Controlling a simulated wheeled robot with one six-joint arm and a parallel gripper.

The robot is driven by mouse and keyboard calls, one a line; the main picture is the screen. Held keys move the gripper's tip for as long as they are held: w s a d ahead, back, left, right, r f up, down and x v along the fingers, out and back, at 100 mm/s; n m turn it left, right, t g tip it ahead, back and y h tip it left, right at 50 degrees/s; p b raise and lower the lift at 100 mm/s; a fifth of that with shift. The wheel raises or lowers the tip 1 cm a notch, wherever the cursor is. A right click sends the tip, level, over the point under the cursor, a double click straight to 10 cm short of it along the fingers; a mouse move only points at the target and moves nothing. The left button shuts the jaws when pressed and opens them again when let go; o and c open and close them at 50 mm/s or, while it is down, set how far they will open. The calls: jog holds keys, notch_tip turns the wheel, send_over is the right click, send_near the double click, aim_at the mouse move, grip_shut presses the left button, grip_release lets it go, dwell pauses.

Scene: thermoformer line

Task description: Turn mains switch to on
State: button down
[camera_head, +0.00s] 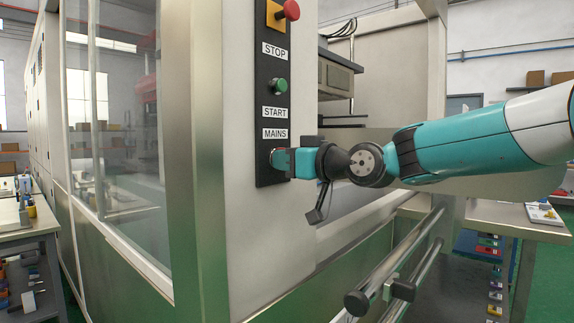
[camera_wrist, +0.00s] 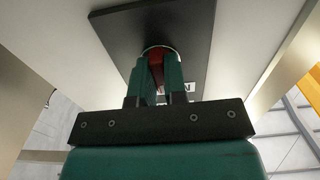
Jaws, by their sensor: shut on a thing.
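The mains switch (camera_wrist: 156,62) is a red knob on a dark control panel (camera_head: 271,60), below the white MAINS label (camera_head: 275,134). My gripper (camera_head: 281,160) reaches in from the right at the panel's lower end. In the wrist view my gripper (camera_wrist: 157,75) has its two teal fingers on either side of the red knob, shut on it. The fingers hide most of the switch in the head view, so its turned position cannot be told.
Above the switch on the panel are a green START button (camera_head: 280,86) and a red STOP knob (camera_head: 288,10) on a yellow base. Metal rails (camera_head: 396,270) run below my arm. A glazed machine door (camera_head: 115,130) stands to the left.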

jog(key=shift+r, duration=0.1)
jog(key=c, duration=1.2)
grip_release()
jog(key=shift+o, duration=0.2)
jog(key=b+v, duration=0.4)
jog(key=v, duration=1.3)
jog(key=shift+s, duration=0.25)
jog(key=shift+d, duration=0.15)
